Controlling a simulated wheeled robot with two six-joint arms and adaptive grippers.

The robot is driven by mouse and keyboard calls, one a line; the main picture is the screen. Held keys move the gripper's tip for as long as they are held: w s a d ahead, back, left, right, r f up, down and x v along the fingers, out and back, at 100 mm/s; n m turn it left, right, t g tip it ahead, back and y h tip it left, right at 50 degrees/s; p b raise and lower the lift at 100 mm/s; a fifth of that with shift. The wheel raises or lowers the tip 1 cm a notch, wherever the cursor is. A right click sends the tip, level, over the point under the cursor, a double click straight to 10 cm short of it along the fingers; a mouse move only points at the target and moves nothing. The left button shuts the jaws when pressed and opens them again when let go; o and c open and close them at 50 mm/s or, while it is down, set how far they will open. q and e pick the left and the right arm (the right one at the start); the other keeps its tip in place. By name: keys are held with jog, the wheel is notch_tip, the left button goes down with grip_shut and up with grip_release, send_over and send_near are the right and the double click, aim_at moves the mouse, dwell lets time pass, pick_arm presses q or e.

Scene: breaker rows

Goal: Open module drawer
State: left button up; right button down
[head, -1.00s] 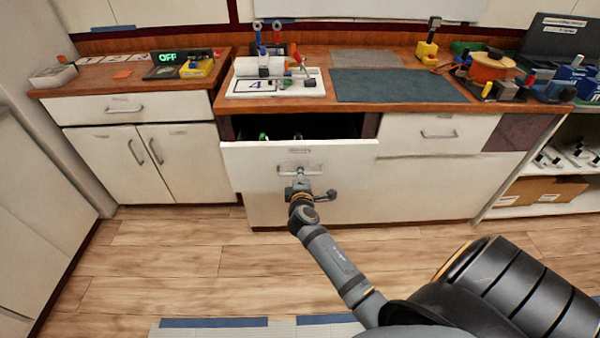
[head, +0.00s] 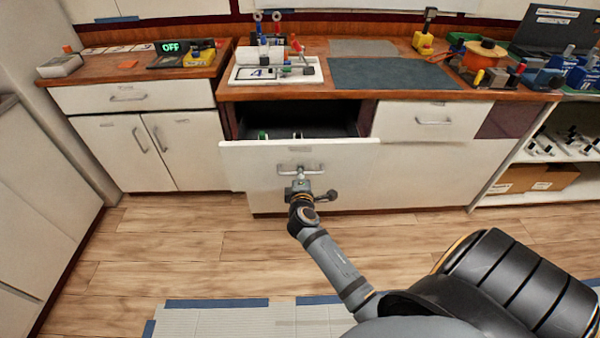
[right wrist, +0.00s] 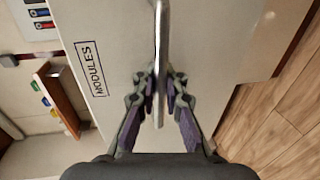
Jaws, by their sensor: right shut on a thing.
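The module drawer (head: 250,160) under the middle of the counter is pulled out, with its dark inside and a few small green and white items showing behind its white front. In the right wrist view its front bears the label MODULES (right wrist: 90,68). My right gripper (head: 300,179) is at the drawer's bar handle (head: 318,167). In the right wrist view the two fingers (right wrist: 159,98) are shut on the handle (right wrist: 161,40), one on each side. My left gripper is in neither view.
The wooden counter (head: 290,93) above holds a white tray (head: 250,75) with parts, a dark mat (head: 390,73) and several tools. A closed drawer (head: 400,122) is to the right. Open wood floor (head: 200,240) lies in front.

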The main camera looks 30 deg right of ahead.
jog(key=shift+r, duration=0.1)
jog(key=c, duration=1.7)
grip_release()
jog(key=shift+s+a, duration=0.2)
jog(key=shift+s, duration=0.05)
jog(key=v, duration=0.7)
jog(key=shift+d, duration=0.1)
